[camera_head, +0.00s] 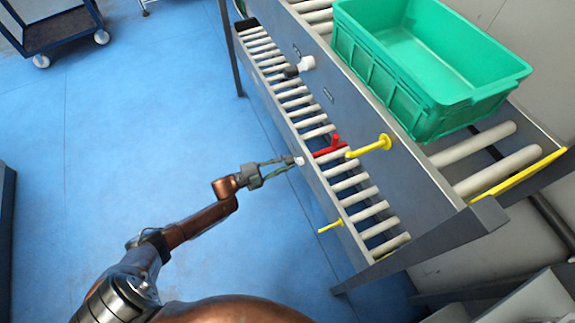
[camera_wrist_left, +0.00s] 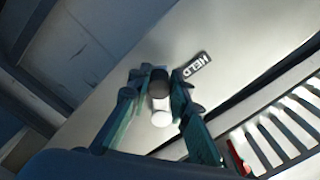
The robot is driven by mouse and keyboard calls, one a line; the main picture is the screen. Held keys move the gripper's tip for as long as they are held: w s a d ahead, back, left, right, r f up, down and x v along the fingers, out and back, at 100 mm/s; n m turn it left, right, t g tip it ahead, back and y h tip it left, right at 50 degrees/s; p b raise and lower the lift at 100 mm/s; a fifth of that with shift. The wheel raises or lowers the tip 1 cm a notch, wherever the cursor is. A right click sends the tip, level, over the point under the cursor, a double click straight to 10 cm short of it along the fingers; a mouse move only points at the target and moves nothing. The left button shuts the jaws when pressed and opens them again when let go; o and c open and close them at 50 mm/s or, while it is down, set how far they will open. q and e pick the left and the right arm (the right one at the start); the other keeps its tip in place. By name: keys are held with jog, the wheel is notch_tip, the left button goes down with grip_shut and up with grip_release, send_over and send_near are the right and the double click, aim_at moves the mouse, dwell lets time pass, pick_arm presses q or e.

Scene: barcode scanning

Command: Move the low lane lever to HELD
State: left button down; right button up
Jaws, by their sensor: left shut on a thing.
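The low lane lever has a white knob (camera_head: 299,161) on the near side rail of the lower roller lane. In the left wrist view, its dark part (camera_wrist_left: 158,83) and white end (camera_wrist_left: 161,118) lie between my fingers. My left gripper (camera_head: 292,161) is shut on this lever at the rail; it also shows in the left wrist view (camera_wrist_left: 160,95). A HELD label (camera_wrist_left: 198,66) is on the plate beside the fingertips. The lever's pivot is hidden. My right gripper is not in view.
A red stop (camera_head: 328,148) lies across the lower rollers. A yellow lever (camera_head: 368,148) juts from the upper lane's side, and another yellow piece (camera_head: 330,227) from the lower rail. A black-and-white lever (camera_head: 299,66) is farther back. A green crate (camera_head: 400,85) sits above.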

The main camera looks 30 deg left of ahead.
pick_arm(q)
jog(key=shift+w+r+m, duration=0.15)
jog(key=shift+r+m, duration=0.1)
jog(key=shift+m, duration=0.15)
jog(key=c, duration=1.8)
grip_release()
jog(key=shift+d, duration=0.1)
jog(key=shift+o, duration=0.2)
jog(key=shift+a+f, duration=0.1)
jog(key=shift+a, duration=0.1)
jog(key=shift+a, duration=0.1)
jog(key=v, duration=1.2)
